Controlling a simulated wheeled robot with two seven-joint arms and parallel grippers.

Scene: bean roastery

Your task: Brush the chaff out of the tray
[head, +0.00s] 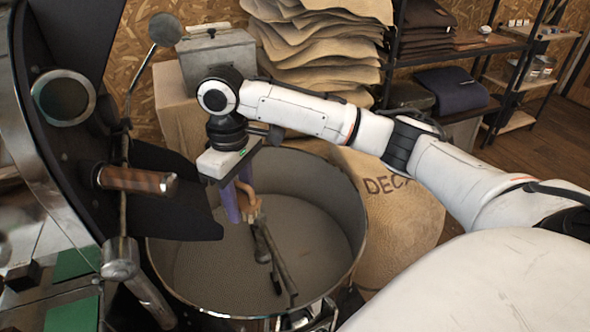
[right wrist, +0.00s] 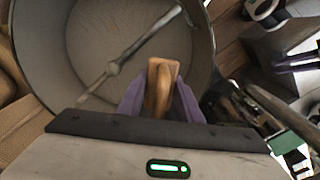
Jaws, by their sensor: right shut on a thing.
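The tray (head: 357,225) is a round, deep metal drum with a mesh floor, and it also shows in the right wrist view (right wrist: 30,50). A metal stirring arm (right wrist: 128,55) lies across its floor, dark in the head view (head: 277,262). My right gripper (head: 240,200), with purple fingers, reaches down over the tray. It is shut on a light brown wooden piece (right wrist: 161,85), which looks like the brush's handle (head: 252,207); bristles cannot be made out. I cannot distinguish chaff on the floor. Purple fingers at the right wrist view's right edge look like my left gripper (right wrist: 297,62).
The dark roaster body (head: 165,205) and a wooden-handled lever (head: 137,180) stand close left of the gripper. A burlap sack (head: 395,215) stands right of the tray. Folded sacks (head: 315,45) and a grey metal box (head: 217,60) are behind.

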